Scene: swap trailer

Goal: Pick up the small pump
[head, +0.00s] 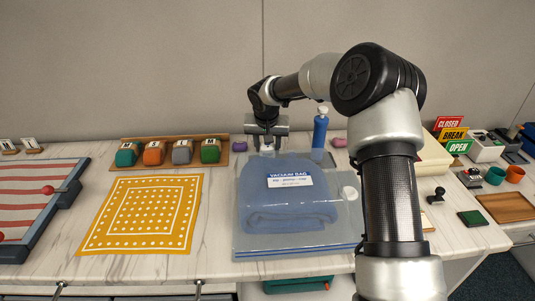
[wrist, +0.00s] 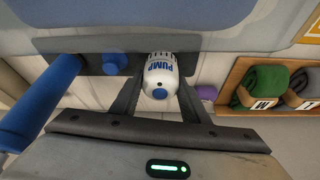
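The small pump (wrist: 161,74) is white with blue "PUMP" lettering and a round blue button. In the wrist view it sits between the two fingers of my gripper (wrist: 160,88), one finger close along each side. Whether the fingers press on it or leave a small gap does not show. In the head view my gripper (head: 267,135) points down at the back of the counter. Only a small white part of the pump (head: 267,149) shows beneath it, behind the vacuum bag. Whether the pump still rests on its support is hidden.
A blue bottle (head: 320,131) stands just right of my gripper. The vacuum bag (head: 252,241) with folded blue cloth lies in front. A wooden rack (head: 226,158) of rolled cloths is to the left, past a purple item (head: 239,147). A blue knob (wrist: 115,62) is near the pump.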

